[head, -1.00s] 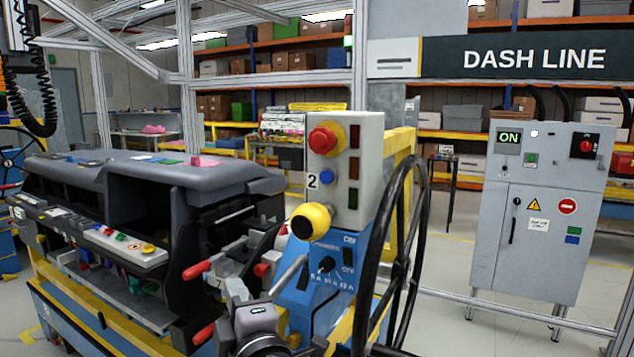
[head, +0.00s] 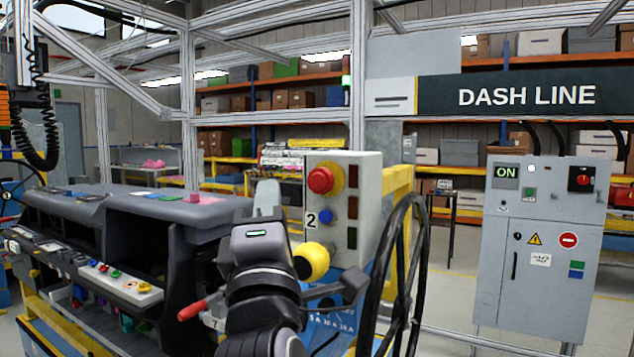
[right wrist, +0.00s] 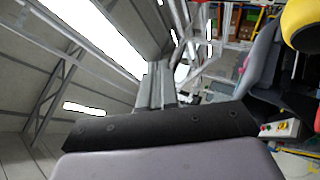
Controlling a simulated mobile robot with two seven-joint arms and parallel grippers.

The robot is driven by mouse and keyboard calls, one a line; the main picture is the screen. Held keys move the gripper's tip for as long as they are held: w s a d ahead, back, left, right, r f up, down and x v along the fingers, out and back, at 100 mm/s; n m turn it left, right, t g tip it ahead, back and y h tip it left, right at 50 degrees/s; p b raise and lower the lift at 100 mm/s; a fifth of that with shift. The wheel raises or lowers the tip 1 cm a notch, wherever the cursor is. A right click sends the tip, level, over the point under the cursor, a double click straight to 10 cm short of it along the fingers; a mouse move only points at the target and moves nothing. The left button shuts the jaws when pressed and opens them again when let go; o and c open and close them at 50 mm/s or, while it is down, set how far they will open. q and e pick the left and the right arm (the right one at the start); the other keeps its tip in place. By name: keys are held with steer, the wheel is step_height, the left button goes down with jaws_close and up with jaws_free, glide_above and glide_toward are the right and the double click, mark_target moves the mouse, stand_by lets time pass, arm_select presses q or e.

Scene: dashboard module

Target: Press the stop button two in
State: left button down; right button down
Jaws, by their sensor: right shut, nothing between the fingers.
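The stop button two is a red mushroom button (head: 320,181) on a yellow disc, high on the grey control box (head: 341,225) marked "2". A blue button (head: 325,215) and a yellow knob (head: 311,261) sit below it. My right gripper (head: 268,196) is shut and empty, pointing up and away, left of the box and a little lower than the red button. It does not visibly touch the button. In the right wrist view the yellow knob (right wrist: 304,24) shows at the upper right; the red button does not show there. My left gripper is not in view.
A black handwheel (head: 400,275) stands just right of the box. The dashboard (head: 130,207) lies to the left, with a red-handled clamp (head: 192,310) at its near end. A grey cabinet (head: 545,250) stands at the far right, with open floor before it.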

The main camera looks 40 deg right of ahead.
mark_target(319, 181)
steer(key=shift+w+d, duration=0.1)
steer(key=shift+w+d, duration=0.55)
steer(key=shift+d, duration=0.8)
steer(key=shift+w+d, duration=0.55)
steer(key=shift+d, duration=0.75)
steer(key=shift+w+d, duration=0.55)
steer(key=shift+d, duration=0.8)
steer(key=shift+p, duration=0.3)
steer(key=shift+w+d, duration=0.15)
steer(key=shift+d, duration=0.2)
steer(key=shift+w+d, duration=0.15)
steer(key=shift+d, duration=0.2)
steer(key=shift+a, duration=0.1)
steer(key=shift+s+a+p, duration=0.3)
steer(key=shift+a, duration=0.35)
